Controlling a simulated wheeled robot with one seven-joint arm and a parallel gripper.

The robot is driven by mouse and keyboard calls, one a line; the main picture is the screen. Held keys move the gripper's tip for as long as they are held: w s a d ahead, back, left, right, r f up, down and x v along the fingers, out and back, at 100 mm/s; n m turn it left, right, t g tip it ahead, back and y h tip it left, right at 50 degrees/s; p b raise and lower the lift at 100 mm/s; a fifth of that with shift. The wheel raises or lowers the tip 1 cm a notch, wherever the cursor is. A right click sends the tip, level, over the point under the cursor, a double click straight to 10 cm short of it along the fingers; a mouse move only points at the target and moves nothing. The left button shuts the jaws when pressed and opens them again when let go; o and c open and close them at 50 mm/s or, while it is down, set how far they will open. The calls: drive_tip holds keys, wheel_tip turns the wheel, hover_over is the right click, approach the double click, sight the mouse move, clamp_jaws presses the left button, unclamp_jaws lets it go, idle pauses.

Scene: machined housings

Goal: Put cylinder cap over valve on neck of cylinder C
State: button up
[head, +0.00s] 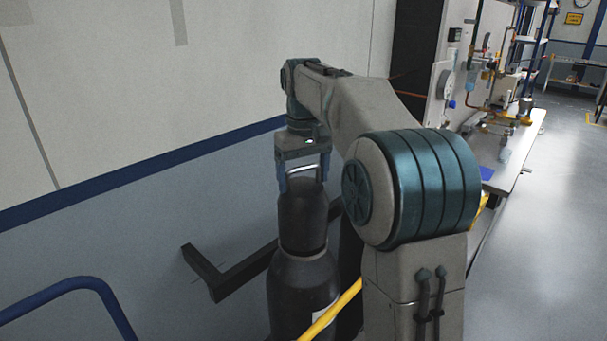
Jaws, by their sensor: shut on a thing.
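A dark cylinder (303,290) stands upright against the wall, with a pale label on its lower right side. A black cylinder cap (303,218) sits upright at the top of the cylinder, over its neck. The cap's lower edge meets the pale collar at the neck, and I cannot tell whether it is fully seated. The valve is hidden. My gripper (303,183) points down at the cap's top and is shut on it, with a finger at the cap's left edge.
A black bracket (225,280) juts from the wall left of the cylinder. A yellow bar (335,308) crosses in front of it. A blue rail (85,285) is at lower left. A cluttered workbench (535,120) stands at right, beside open floor (560,230).

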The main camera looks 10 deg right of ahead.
drive_tip(key=shift+f+b, duration=0.35)
drive_tip(key=shift+f, duration=0.25)
drive_tip(key=o, duration=1.8)
wheel_tip(320, 180, up, 13)
drive_tip(key=shift+f+p, duration=0.1)
drive_tip(key=shift+p, duration=1.05)
drive_tip(key=shift+r, duration=0.5)
drive_tip(key=shift+s, duration=0.15)
drive_tip(key=s+f+m+t, duration=0.1)
drive_tip(key=s+f, duration=0.6)
drive_tip(key=s, duration=0.1)
drive_tip(key=s+f+m+t, duration=0.1)
drive_tip(key=s+f, duration=0.7)
drive_tip(key=s, duration=0.1)
drive_tip(key=s+f+t, duration=0.1)
drive_tip(key=s+f, duration=0.6)
drive_tip(key=s, duration=0.2)
drive_tip(key=shift+s+f+m, duration=0.25)
drive_tip(key=shift+f+m, duration=0.1)
drive_tip(key=shift+m, duration=0.05)
